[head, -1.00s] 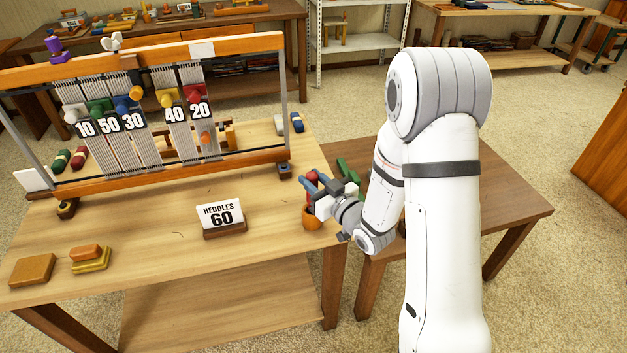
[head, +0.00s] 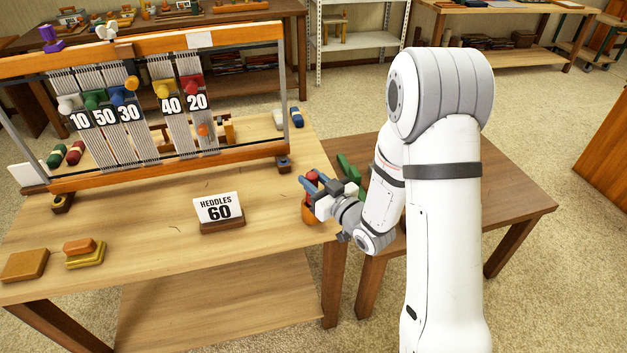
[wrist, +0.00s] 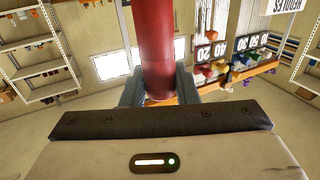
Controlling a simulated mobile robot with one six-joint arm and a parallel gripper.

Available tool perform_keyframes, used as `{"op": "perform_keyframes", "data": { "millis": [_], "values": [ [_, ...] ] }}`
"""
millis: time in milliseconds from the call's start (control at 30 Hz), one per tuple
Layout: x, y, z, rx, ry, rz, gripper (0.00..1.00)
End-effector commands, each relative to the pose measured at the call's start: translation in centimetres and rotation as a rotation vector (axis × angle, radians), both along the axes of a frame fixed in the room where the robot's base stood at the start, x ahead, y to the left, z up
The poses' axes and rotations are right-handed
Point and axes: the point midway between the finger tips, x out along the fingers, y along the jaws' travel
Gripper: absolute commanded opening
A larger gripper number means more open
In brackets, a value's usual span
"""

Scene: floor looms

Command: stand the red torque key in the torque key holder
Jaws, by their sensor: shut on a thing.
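In the head view a red rounded end (head: 312,176) shows just above the fingers; the rest is largely hidden.
A loom (head: 165,165) with numbered, coloured knobs stands behind. Wooden blocks (head: 25,266) lie at the front left. A brown table (head: 470,200) with a green object (head: 347,166) is at the right.

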Motion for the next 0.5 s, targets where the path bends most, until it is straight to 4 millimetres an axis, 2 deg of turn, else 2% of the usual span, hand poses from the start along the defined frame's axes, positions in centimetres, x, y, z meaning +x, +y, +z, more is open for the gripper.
{"op": "perform_keyframes", "data": {
  "millis": [433, 467, 500],
  "values": [
    [0.01, 0.00, 0.02, 0.001, -0.001, 0.000, 0.00],
    [0.01, 0.00, 0.02, 0.001, -0.001, 0.000, 0.29],
    [0.01, 0.00, 0.02, 0.001, -0.001, 0.000, 0.33]
  ]
}}
